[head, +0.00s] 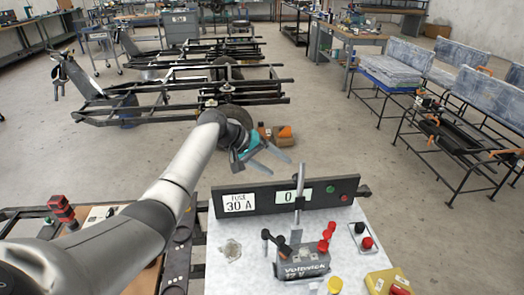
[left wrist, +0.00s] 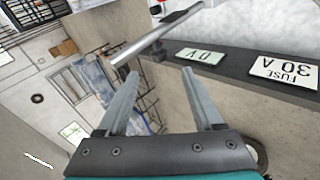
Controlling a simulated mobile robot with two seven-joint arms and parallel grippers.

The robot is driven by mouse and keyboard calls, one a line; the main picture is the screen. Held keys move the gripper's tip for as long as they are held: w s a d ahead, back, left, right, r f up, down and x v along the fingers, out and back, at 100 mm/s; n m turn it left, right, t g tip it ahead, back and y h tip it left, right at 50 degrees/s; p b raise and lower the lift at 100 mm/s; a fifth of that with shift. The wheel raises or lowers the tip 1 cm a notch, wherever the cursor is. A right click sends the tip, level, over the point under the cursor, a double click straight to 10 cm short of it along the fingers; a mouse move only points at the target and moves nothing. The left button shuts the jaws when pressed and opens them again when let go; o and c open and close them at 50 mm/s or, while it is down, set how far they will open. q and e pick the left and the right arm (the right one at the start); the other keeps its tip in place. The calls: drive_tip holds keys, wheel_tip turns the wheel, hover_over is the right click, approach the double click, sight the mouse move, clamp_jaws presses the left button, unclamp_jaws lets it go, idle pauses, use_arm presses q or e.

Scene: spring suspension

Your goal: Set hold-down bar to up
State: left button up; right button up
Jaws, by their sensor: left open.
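A thin silver bar (head: 300,182), which looks like the hold-down bar, stands nearly upright behind the battery (head: 302,262) and in front of the dark panel (head: 262,202). In the left wrist view the silver bar (left wrist: 150,40) crosses slantwise just beyond the fingertips, with a dark fitting partway along it. My left gripper (head: 273,161) is open and empty, up and to the left of the bar's top end. Its two grey fingers (left wrist: 159,74) are spread, with the bar apart from them. My right gripper is not in view.
The panel carries a "FUSE 30 A" label (head: 239,202) and a second label (head: 289,195). Red and black terminals surround the battery on the white board (head: 237,275). A yellow box with a red button (head: 387,282) sits at the right. Vehicle frames (head: 180,95) stand on the floor behind.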

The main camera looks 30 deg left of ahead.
use_arm(q)
drive_tip(key=v, duration=0.5)
drive_tip(key=shift+p, duration=0.35)
drive_tip(key=shift+f, duration=0.1)
